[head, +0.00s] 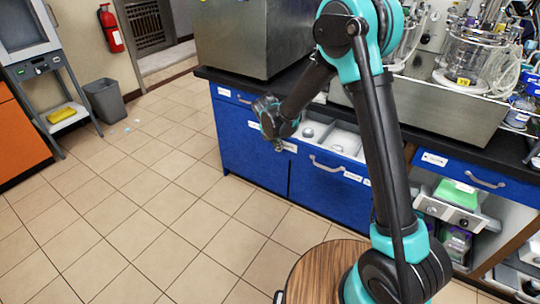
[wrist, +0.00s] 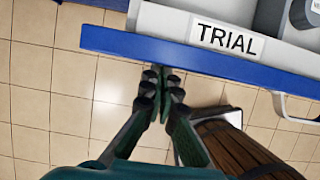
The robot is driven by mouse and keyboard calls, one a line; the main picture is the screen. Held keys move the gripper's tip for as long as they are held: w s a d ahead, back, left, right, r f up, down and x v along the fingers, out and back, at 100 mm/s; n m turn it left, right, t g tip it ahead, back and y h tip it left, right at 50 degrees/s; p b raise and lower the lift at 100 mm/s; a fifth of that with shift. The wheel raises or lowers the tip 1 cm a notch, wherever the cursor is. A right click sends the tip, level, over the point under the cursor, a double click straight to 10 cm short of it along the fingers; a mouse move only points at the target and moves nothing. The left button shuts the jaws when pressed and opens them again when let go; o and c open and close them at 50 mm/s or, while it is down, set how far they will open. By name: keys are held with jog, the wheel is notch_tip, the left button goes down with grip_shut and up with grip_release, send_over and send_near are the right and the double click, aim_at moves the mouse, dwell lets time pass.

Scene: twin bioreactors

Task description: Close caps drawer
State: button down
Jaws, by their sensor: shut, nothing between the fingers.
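An open drawer (head: 346,140) with a pale, divided inside and a blue front stands out under the dark counter. In the wrist view, its blue front edge (wrist: 150,47) crosses the top, with a TRIAL label (wrist: 227,38) behind it and a grey handle (wrist: 296,110) at the right. I cannot read a caps label on it. My gripper (head: 278,146) is at the drawer's left end in the head view. The wrist view shows its fingers (wrist: 163,82) shut and empty, just in front of the blue edge; I cannot tell whether they touch it.
A shut blue drawer (head: 234,97) is at the left, and another blue drawer (head: 460,174) at the right. A round wooden stool-like top (head: 318,272) is near the front. A grey bin (head: 104,100) stands far left.

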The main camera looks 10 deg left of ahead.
send_over(302, 128)
jog(key=s, duration=0.2)
jog(key=shift+a, duration=0.15)
jog(key=shift+s, duration=0.1)
